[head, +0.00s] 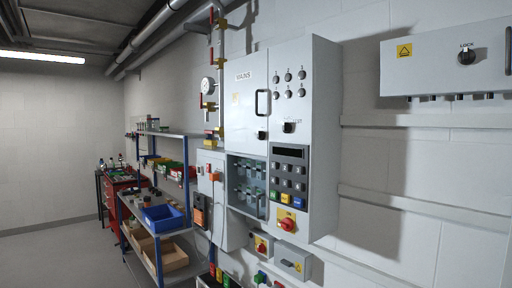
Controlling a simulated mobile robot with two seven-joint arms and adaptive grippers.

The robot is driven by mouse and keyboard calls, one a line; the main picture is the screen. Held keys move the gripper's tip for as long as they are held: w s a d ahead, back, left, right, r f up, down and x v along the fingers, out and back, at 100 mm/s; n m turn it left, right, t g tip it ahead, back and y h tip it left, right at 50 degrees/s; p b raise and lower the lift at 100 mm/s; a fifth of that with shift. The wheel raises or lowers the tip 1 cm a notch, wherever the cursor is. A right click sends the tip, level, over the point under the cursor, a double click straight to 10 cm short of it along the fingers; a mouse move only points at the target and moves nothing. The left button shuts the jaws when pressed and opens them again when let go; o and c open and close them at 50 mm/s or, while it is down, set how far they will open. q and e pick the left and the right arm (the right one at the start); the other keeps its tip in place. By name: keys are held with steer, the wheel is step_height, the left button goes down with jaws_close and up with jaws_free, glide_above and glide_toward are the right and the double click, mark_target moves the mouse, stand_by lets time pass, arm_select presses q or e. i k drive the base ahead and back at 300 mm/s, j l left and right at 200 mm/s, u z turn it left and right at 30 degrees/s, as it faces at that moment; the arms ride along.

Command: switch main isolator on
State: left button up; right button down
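A tall grey cabinet (246,105) labelled MAINS hangs on the wall at the middle. A deeper grey control cabinet (322,130) stands out beside it on the right. A red rotary switch on a yellow plate (287,222) is low on the control cabinet's front. A second red and yellow rotary switch (261,246) is on a small grey box below. I cannot tell which of these is the main isolator, nor their on or off positions. Neither of my grippers is in view.
A keypad panel (289,173) sits above the upper red switch. A grey box (445,62) with a LOCK knob juts from the wall at upper right. Blue-framed shelves (158,235) with bins stand at left. Open floor (60,262) shows at lower left.

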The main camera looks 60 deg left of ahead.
mark_target(287, 224)
steer(key=u, duration=1.55)
